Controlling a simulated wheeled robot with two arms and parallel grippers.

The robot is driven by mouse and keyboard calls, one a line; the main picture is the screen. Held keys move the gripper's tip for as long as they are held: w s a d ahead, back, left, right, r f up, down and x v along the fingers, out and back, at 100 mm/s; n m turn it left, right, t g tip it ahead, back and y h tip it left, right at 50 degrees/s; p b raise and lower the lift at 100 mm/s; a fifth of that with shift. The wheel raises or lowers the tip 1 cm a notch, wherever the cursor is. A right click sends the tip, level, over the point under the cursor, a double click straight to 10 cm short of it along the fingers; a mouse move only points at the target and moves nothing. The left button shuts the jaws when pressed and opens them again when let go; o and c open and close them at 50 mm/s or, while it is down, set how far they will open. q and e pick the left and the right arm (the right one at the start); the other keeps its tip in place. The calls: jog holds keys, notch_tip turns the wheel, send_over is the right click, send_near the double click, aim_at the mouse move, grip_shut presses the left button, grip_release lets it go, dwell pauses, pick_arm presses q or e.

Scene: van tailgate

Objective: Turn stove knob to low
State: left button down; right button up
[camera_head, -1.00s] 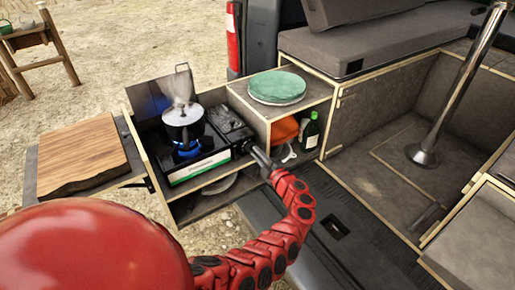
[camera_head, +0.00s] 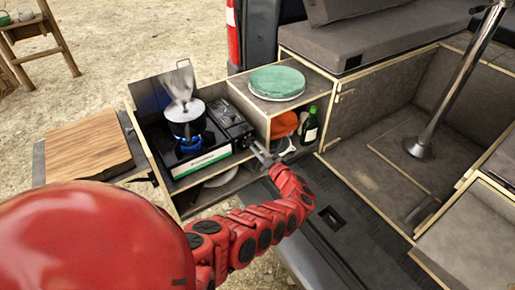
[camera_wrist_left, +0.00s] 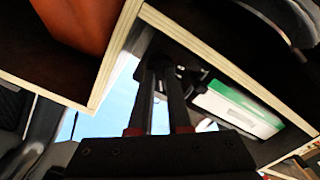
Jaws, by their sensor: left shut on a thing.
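The camping stove (camera_head: 207,163) sits in the open wooden compartment, with a white and green front panel that also shows in the left wrist view (camera_wrist_left: 237,109). A lidded pot (camera_head: 185,122) stands on its burner, with a blue flame (camera_head: 188,143) under it and steam above. My left gripper (camera_head: 257,150) is at the stove's front right end. In the left wrist view its two fingers (camera_wrist_left: 160,70) are close together and shut on the stove knob, which is mostly hidden by them. The knob's setting cannot be read. My right gripper is not in view.
A wooden cutting board (camera_head: 88,150) lies left of the stove. Green plates (camera_head: 277,84) sit on the shelf at right, above an orange item (camera_head: 284,124) and a dark green bottle (camera_head: 310,126). Wooden panel edges are close around my left gripper.

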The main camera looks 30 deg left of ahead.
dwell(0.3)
pick_arm(q)
jog(key=c, duration=0.9)
grip_release()
jog(key=shift+o, duration=0.2)
jog(key=shift+d, duration=0.1)
jog(key=v, duration=1.7)
jog(key=shift+s, duration=0.1)
